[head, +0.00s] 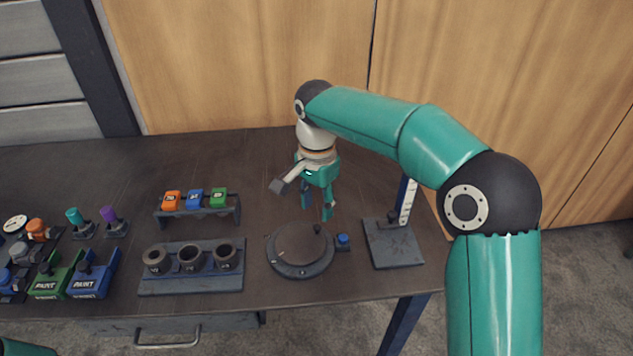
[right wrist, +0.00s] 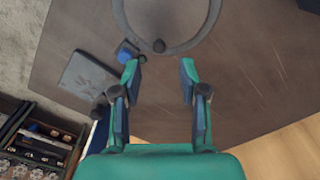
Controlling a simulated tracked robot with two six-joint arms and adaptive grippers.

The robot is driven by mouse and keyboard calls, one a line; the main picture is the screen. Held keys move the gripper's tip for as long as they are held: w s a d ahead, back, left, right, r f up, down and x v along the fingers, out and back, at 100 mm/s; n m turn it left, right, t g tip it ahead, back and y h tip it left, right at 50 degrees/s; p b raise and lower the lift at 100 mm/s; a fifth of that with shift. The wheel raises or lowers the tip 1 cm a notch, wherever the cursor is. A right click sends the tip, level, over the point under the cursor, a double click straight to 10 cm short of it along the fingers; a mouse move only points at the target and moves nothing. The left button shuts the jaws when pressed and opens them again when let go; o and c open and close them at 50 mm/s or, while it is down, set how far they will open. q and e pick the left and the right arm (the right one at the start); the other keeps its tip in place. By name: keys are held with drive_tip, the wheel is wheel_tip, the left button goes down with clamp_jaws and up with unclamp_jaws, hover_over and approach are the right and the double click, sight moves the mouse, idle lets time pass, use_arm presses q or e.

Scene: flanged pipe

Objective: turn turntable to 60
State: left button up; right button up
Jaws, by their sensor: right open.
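The turntable (head: 292,245), a dark round disc on a ring base, sits near the front edge of the table. A small dark knob (head: 317,229) stands at its far right rim, and a blue-topped block (head: 342,240) adjoins its right side. My right gripper (head: 316,211) points down, open and empty, just behind the turntable and apart from it. Angle marks are too small to read. My left gripper is out of view.
A dark stand (head: 394,245) with an upright scale is right of the turntable. A block with three cups (head: 192,268) and a rack of orange, blue and green pieces (head: 197,205) are left. Paint boxes (head: 90,277) crowd the far left. The back of the table is clear.

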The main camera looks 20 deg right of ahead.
wheel_tip(320, 180, up, 6)
drive_tip(key=shift+r, duration=0.25)
idle(0.4)
